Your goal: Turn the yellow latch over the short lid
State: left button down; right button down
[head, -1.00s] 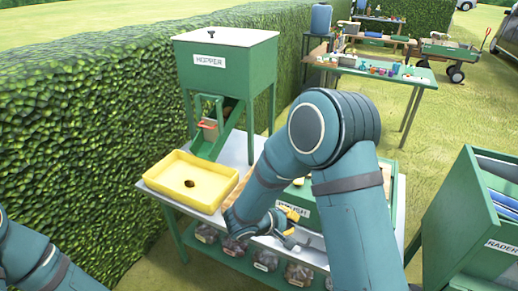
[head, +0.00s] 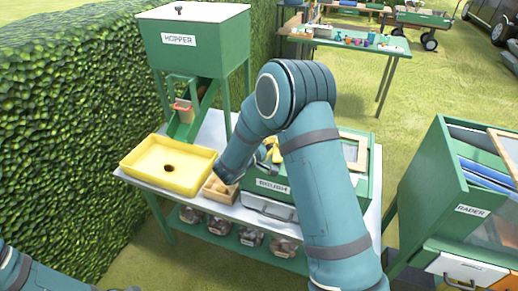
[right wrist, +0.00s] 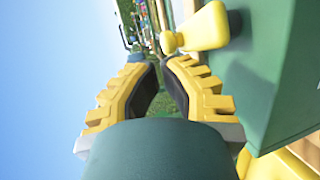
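In the right wrist view the yellow latch (right wrist: 204,30) is a knobbed handle on the green face (right wrist: 270,65), just right of and beyond my fingertips; I see no clear contact. My right gripper (right wrist: 160,62) has its tips nearly together with a thin gap and nothing between them. In the head view my right gripper (head: 269,154) is low over the green box labelled BRUSH (head: 272,187), partly behind my forearm. The latch cannot be told apart from the yellow finger parts there. I cannot make out the short lid's edges. My left gripper is out of view.
A yellow tray (head: 140,165) and a small wooden box (head: 213,190) lie left of the BRUSH box. The green hopper (head: 195,45) stands behind them. A green cabinet (head: 420,200) stands at the right. A hedge (head: 60,120) borders the left.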

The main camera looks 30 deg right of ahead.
jog(key=shift+x, duration=1.55)
jog(key=g+b, duration=0.1)
jog(key=d+m+g+b, duration=0.1)
jog(key=b, duration=0.1)
jog(key=shift+d+f+m+h, duration=0.1)
jog(key=shift+f+m+h, duration=0.2)
jog(key=shift+h, duration=0.1)
jog(key=shift+d+r+b, duration=0.1)
jog(key=shift+d+b, duration=0.05)
jog(key=shift+b, duration=0.45)
jog(key=shift+s+d+r, duration=0.1)
